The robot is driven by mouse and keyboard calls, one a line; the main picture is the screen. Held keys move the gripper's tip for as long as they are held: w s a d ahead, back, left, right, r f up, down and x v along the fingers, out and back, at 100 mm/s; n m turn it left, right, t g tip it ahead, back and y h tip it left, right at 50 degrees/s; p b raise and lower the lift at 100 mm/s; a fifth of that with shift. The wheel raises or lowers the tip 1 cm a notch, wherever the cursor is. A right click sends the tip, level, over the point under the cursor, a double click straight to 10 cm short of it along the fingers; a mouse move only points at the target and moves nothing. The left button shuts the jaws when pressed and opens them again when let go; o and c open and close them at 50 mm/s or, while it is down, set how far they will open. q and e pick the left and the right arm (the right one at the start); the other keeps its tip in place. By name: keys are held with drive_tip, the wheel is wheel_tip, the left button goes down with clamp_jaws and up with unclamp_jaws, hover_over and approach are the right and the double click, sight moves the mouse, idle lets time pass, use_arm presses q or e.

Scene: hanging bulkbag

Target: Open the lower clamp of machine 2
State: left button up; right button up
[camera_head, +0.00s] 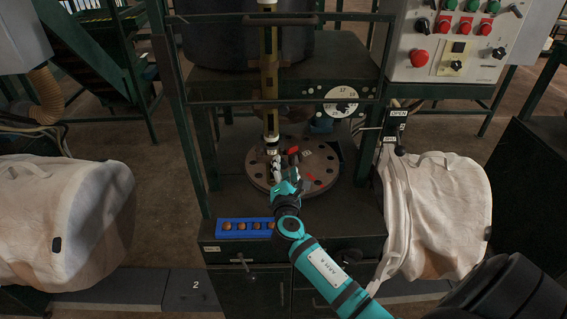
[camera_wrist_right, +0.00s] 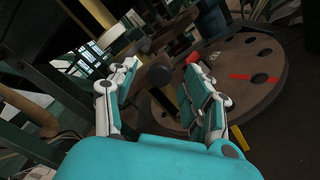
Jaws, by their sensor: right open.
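The machine stands in the middle of the head view, with a round brown plate (camera_head: 322,178) full of holes on its deck and a yellowish upright column (camera_head: 269,85) above it. My right gripper (camera_head: 284,160) is over the left part of the plate, near the column's lower end. In the right wrist view its two fingers (camera_wrist_right: 160,92) are spread apart. A dark round knob (camera_wrist_right: 159,73) shows between and beyond them; I cannot tell whether they touch it. I cannot clearly make out the lower clamp. My left gripper is not in view.
White bags hang at left (camera_head: 70,215) and right (camera_head: 440,210). A lever with a black knob (camera_head: 400,151) stands under an OPEN label (camera_head: 397,112). A control box (camera_head: 448,45) is at upper right. A blue tray (camera_head: 222,234) lies at the deck's front. A "2" marks the floor plate (camera_head: 180,288).

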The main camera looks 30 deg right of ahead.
drive_tip(key=shift+x, duration=0.95)
clamp_jaws()
